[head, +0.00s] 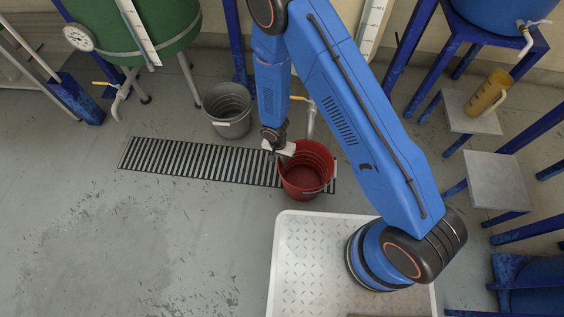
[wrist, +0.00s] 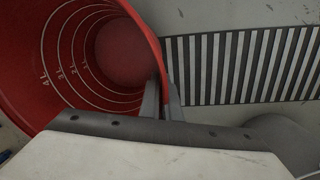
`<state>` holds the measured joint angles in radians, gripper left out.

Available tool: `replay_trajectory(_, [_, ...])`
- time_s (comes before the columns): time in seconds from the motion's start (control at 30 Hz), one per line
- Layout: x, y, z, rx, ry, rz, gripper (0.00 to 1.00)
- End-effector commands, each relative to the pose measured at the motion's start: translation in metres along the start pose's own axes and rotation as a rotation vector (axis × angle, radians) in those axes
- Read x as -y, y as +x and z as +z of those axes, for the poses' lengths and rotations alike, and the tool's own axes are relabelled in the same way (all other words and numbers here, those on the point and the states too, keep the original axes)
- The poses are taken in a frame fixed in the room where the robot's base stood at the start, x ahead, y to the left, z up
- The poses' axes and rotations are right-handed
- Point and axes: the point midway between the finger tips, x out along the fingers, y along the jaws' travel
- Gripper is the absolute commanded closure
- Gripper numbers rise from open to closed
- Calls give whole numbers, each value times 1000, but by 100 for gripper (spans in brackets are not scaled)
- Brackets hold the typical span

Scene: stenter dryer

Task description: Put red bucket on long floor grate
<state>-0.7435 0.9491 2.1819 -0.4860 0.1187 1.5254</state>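The red bucket (head: 306,172) is at the right end of the long floor grate (head: 195,161) in the head view and covers part of it. I cannot tell whether its base rests on the grate or hangs just above. My gripper (head: 287,153) is at the bucket's upper left rim. In the wrist view my gripper's fingers (wrist: 162,102) are close together on the rim, one inside and one outside. The bucket (wrist: 85,60) fills the left of that view, with white level rings inside. The grate's slats (wrist: 240,65) show to its right.
A grey bucket (head: 228,108) stands just behind the grate. A green tank (head: 140,25) on legs is at the back left. A yellow jug (head: 488,94) sits on a step at the right. The floor left of the grate is clear.

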Motion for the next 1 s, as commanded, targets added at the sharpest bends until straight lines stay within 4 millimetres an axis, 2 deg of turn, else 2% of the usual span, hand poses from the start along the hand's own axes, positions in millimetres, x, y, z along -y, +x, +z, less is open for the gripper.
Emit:
replay_trajectory(0.1, [0,2,0,0,-1,1,100])
replay_trajectory(0.2, [0,2,0,0,0,0,78])
replay_trajectory(0.5, [0,2,0,0,0,0,78])
replay_trajectory(0.63, [0,-4,0,-1,1,0,78])
replay_trajectory(1.0, [1,-56,-1,-2,1,-2,78])
